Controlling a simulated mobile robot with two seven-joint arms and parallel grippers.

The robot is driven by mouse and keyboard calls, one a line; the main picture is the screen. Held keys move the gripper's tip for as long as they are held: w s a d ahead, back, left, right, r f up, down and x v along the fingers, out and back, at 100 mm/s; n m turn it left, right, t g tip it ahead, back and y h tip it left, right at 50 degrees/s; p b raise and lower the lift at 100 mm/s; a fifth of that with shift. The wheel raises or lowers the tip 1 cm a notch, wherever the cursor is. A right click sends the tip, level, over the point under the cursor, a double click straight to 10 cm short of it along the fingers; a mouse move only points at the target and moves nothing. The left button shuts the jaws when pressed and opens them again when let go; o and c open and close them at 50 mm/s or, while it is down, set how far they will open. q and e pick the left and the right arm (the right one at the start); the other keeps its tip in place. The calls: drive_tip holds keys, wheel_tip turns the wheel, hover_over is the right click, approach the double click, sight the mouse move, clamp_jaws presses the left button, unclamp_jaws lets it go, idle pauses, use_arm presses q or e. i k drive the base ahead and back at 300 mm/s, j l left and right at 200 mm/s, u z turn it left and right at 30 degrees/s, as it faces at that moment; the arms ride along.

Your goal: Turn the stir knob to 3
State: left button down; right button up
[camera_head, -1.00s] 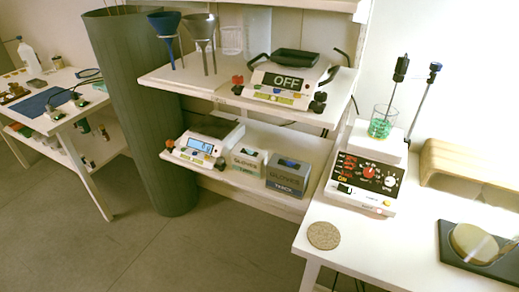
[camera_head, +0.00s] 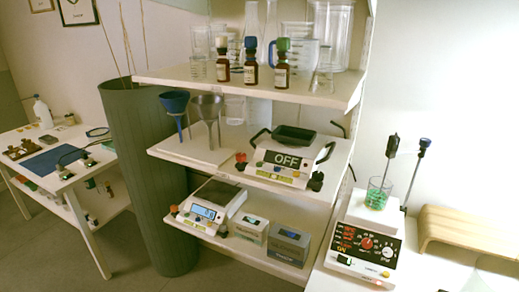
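The hotplate stirrer (camera_head: 362,245) stands on the white bench at the right. Its dark front panel carries red lit digits, a red knob (camera_head: 367,243) and a white knob (camera_head: 388,251). Which of them is the stir knob, and its setting, is too small to read. A glass beaker with green liquid (camera_head: 377,194) sits on its top plate, with a dark probe reaching down into it. Neither of my grippers is in view.
Shelves left of the stirrer hold a scale reading OFF (camera_head: 287,160), a lit scale (camera_head: 208,211), glove boxes, funnels and brown bottles (camera_head: 251,62). A wooden stand (camera_head: 467,232) is right of the stirrer. A tall grey bin (camera_head: 150,170) stands on the floor.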

sight(387, 252)
drive_tip(key=k+z, duration=0.1)
drive_tip(key=z, duration=0.25)
drive_tip(key=l+z, duration=0.1)
drive_tip(key=z, duration=0.25)
drive_tip(key=k+l+z, duration=0.1)
drive_tip(key=z, duration=0.25)
drive_tip(key=j+u, duration=0.3)
drive_tip(key=j, duration=0.2)
drive_tip(key=i, duration=0.05)
